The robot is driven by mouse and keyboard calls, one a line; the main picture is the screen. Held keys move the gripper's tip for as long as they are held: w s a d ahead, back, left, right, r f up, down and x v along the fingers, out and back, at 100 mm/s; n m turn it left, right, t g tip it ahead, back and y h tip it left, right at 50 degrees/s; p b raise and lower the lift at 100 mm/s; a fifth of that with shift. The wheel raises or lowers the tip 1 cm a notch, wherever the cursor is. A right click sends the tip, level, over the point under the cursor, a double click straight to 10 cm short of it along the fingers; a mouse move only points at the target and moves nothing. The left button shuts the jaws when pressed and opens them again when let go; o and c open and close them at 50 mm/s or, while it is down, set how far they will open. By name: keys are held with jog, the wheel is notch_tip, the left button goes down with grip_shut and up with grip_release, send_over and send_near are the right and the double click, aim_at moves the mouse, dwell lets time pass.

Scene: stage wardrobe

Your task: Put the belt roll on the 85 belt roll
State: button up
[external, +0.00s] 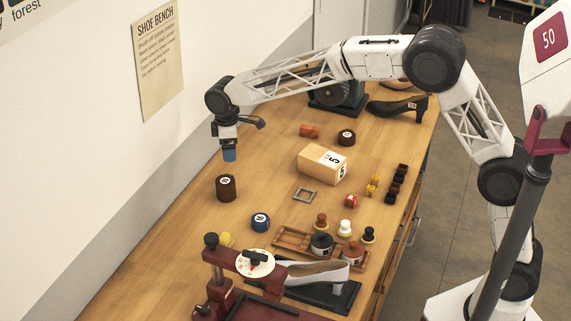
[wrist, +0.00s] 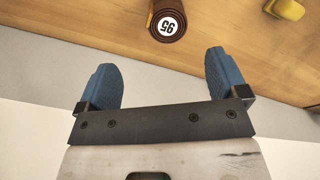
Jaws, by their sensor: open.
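A tall brown belt roll (external: 226,188) stands upright near the wall, with a white number label on top. It also shows at the top edge of the wrist view (wrist: 167,22), where the label looks like 95. A lower dark brown roll (external: 347,138) with a white label stands farther back, and a blue roll (external: 260,222) stands nearer the front. Their numbers are too small to read for sure. My gripper (external: 229,156) is open and empty, raised near the wall behind the tall brown roll. Its blue fingertips (wrist: 164,80) are apart with nothing between them.
A red-brown cylinder (external: 309,131) lies behind. A wooden tray (external: 292,240), a shoe (external: 317,271) and a red press (external: 240,264) crowd the front. A yellow object (wrist: 287,8) shows in the wrist view.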

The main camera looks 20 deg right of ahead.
jog(key=s+d+r+m, duration=0.3)
jog(key=d+r, duration=0.2)
jog(key=d, duration=0.8)
jog(key=s+d+r+m+t, duration=0.1)
jog(key=s+d+r+m, duration=0.2)
jog(key=d, duration=1)
jog(key=s+d+r+m, duration=0.2)
jog(key=s+d+r, duration=0.3)
jog(key=d, duration=0.9)
jog(key=s+d+m+t, duration=0.1)
jog(key=s+d+m, duration=0.2)
jog(key=s+d, duration=1)
jog(key=s+d+f+m, duration=0.2)
jog(key=s+d, duration=0.3)
jog(key=s, duration=0.2)
jog(key=s+d+f+m, duration=0.2)
jog(key=s+d, duration=0.3)
jog(key=s, duration=0.2)
jog(key=shift+d+f+m+t, duration=0.2)
jog(key=shift+f+m+t, duration=0.1)
jog(key=shift+f, duration=0.1)
